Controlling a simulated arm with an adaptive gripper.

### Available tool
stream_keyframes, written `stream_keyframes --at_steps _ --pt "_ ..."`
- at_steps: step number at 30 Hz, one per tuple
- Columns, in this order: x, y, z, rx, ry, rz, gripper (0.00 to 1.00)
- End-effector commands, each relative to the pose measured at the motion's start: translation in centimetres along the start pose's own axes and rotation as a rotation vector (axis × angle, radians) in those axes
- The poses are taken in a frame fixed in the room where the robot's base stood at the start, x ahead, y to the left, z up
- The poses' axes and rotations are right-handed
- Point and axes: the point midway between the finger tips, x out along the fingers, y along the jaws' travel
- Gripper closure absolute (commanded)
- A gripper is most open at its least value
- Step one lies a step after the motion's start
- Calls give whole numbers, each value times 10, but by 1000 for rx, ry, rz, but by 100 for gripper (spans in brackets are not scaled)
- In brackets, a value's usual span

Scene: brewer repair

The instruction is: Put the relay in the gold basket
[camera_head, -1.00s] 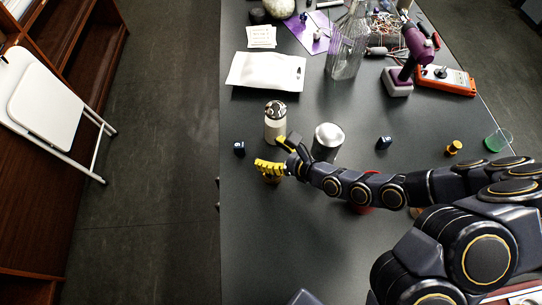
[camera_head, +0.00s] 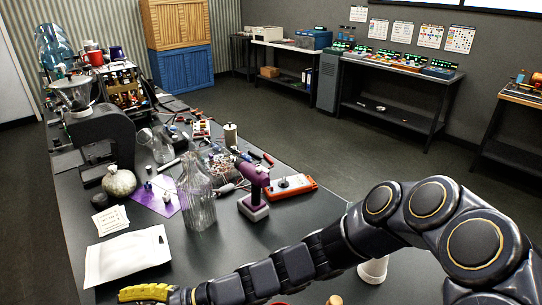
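My gripper (camera_head: 148,293) shows its yellow fingers at the bottom left edge of the head view, just below a white pouch. Its fingers are seen from above and partly cut off, so whether it is open or shut, or holds anything, is unclear. I cannot pick out a relay or a gold basket in the present view.
Workbenches line the far wall.

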Motion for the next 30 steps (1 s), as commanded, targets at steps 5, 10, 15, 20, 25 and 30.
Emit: stream_keyframes --at_steps 5,10,15,20,25,30 --pt "-44 28 44 -298 30 255 44" --pt "-102 74 60 -451 143 564 44" --pt "-178 118 71 -465 334 877 44" --pt "-237 145 86 -391 493 1075 44" --pt "-264 157 97 -338 570 1159 44" --pt "-266 158 98 -332 574 1167 44"
